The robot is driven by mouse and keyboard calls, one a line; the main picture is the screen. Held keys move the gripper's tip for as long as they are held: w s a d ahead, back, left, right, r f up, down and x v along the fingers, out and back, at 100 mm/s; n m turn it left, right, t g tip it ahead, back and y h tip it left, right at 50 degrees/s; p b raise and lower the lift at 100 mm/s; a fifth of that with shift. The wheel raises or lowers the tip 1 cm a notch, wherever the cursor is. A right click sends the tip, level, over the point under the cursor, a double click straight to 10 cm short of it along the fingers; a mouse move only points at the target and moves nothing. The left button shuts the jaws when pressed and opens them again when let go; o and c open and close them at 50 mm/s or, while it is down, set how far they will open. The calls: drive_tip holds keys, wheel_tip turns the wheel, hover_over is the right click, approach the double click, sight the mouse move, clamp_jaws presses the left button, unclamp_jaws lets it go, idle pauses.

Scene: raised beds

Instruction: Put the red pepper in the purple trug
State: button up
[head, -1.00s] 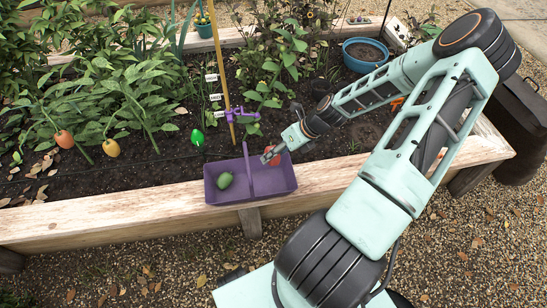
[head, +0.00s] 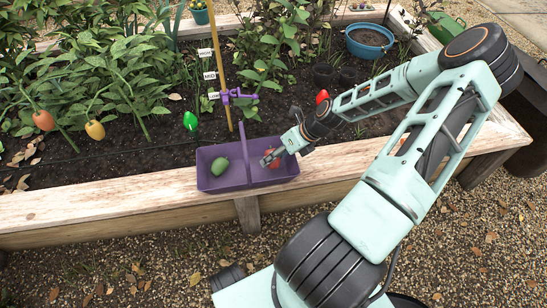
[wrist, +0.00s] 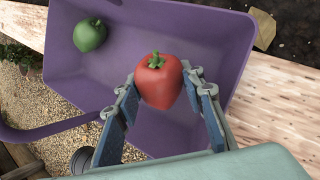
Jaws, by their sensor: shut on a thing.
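The purple trug (head: 228,182) sits on the wooden edge of the raised bed, its handle rising across the middle. A green pepper (head: 220,166) lies in its left half; it also shows in the wrist view (wrist: 89,35). My gripper (head: 268,158) is over the right half of the trug, shut on the red pepper (wrist: 162,84). The pepper is between the two fingers, stem upward, within the trug's outline in the wrist view. In the head view it is partly hidden by the gripper. Whether it touches the trug floor I cannot tell.
A wooden stake with a purple clip (head: 238,97) stands behind the trug. Orange (head: 43,120), yellow (head: 95,130) and green (head: 190,122) fruits hang at left. A red object (head: 322,97) is behind my arm. A blue pot (head: 369,42) stands at the back.

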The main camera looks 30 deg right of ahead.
drive_tip(key=shift+f, duration=0.15)
drive_tip(key=o, duration=1.4)
drive_tip(key=shift+o, duration=0.2)
wheel_tip(320, 180, up, 12)
drive_tip(key=p, duration=1.2)
